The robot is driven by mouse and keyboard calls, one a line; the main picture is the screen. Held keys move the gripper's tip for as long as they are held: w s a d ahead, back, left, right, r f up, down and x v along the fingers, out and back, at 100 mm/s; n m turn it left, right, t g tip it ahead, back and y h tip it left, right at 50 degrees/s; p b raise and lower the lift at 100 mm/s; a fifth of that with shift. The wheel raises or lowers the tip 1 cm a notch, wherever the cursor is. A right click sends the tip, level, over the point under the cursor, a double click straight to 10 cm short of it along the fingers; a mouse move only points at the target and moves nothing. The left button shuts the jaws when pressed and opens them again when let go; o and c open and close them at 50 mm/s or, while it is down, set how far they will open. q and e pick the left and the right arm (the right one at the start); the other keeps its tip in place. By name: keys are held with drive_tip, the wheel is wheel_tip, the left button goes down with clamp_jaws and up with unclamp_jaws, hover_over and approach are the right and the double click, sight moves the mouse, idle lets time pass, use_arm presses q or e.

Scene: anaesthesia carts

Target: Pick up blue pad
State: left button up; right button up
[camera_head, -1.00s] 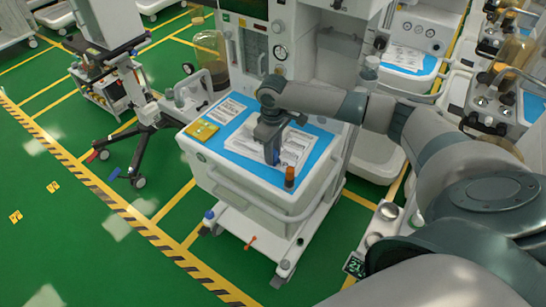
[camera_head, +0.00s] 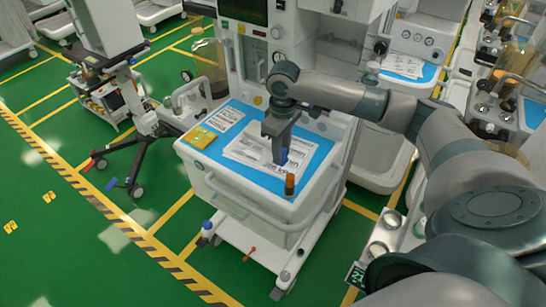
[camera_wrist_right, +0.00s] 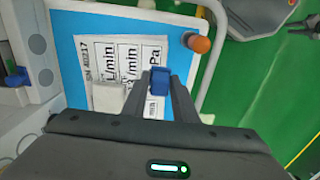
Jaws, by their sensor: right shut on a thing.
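The small blue pad (camera_wrist_right: 159,82) is between the fingers of my right gripper (camera_wrist_right: 158,90) in the wrist view. In the head view, the blue pad (camera_head: 284,156) shows at the fingertips of my right gripper (camera_head: 279,157). The right gripper is shut on it and points down over the printed papers (camera_head: 262,150) on the cart's blue top (camera_head: 225,153). How far the pad is above the papers is hard to tell. My left gripper is not in view.
An orange-capped bottle (camera_head: 290,184) stands at the cart top's front right corner, close to the gripper. A yellow pad (camera_head: 199,137) lies at the left of the top. The machine column (camera_head: 243,60) rises behind. A white rail (camera_head: 250,208) runs along the front.

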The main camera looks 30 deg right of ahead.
drive_tip(key=s+d+r+b, duration=0.2)
drive_tip(key=s+r, duration=0.3)
drive_tip(key=s, duration=0.3)
drive_tip(key=shift+d, duration=0.55)
drive_tip(key=shift+o, duration=0.9)
drive_tip(key=a+m, duration=0.1)
drive_tip(key=a, duration=0.4)
drive_tip(key=a+m, duration=0.1)
drive_tip(key=a, duration=0.5)
drive_tip(key=shift+a+b, duration=0.1)
drive_tip(key=shift+b, duration=0.25)
drive_tip(key=shift+c, duration=0.4)
drive_tip(key=s+a+m, duration=0.2)
drive_tip(key=a, duration=0.6)
drive_tip(key=shift+s+a+r+m, duration=0.15)
drive_tip(key=shift+a+r+m, duration=0.15)
drive_tip(key=shift+a+r, duration=0.15)
drive_tip(key=shift+d, duration=0.1)
